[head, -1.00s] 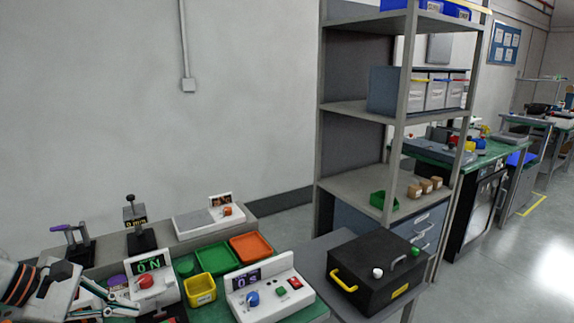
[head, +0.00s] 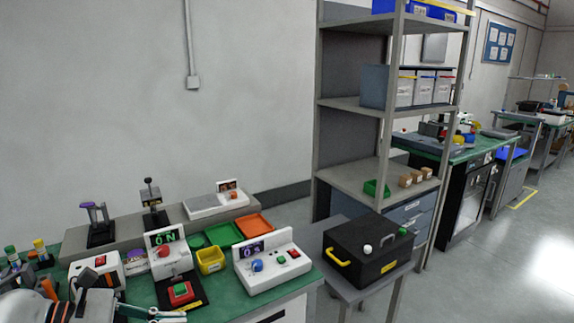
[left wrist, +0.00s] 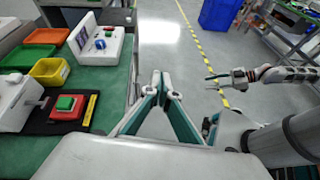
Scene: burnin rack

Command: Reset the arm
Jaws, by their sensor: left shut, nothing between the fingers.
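My left gripper (head: 165,313) is at the bottom left of the head view, low by the front edge of the green bench. In the left wrist view its fingertips (left wrist: 161,79) meet, with nothing between them, over grey floor beside the bench. A second arm, mine, comes in from the right of the left wrist view. Its gripper (left wrist: 215,78) is small there and its jaws are unclear. It is out of sight in the head view.
The green bench (head: 222,306) holds a red box with a green button (head: 180,291), an "ON" display box (head: 168,259), a yellow bin (head: 210,261) and a white knob box (head: 285,260). A black case (head: 368,250) stands right.

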